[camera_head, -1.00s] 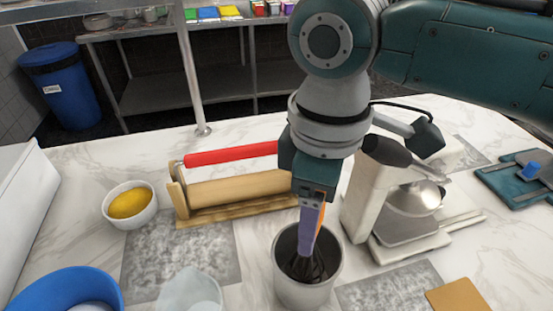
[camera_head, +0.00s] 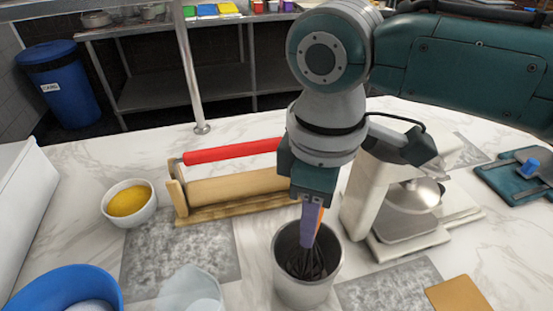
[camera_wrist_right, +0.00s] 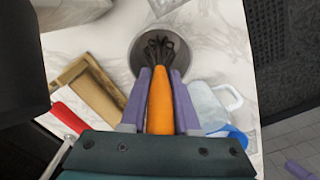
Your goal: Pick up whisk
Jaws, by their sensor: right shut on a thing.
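The whisk has an orange handle (camera_wrist_right: 161,100) and dark wires (camera_head: 306,262). Its wires are inside a grey metal pot (camera_head: 308,292) at the front middle of the marble counter; whether they touch the bottom is hidden. My right gripper (camera_head: 312,212) is above the pot, pointing down, with its purple fingers on either side of the handle. In the right wrist view the right gripper (camera_wrist_right: 160,82) is shut on the whisk handle, and the wires point into the pot (camera_wrist_right: 158,30). My left gripper is not in view.
A wooden rack with a red rolling pin (camera_head: 230,152) stands left of the pot. A white mixer (camera_head: 365,195) is close on the right.

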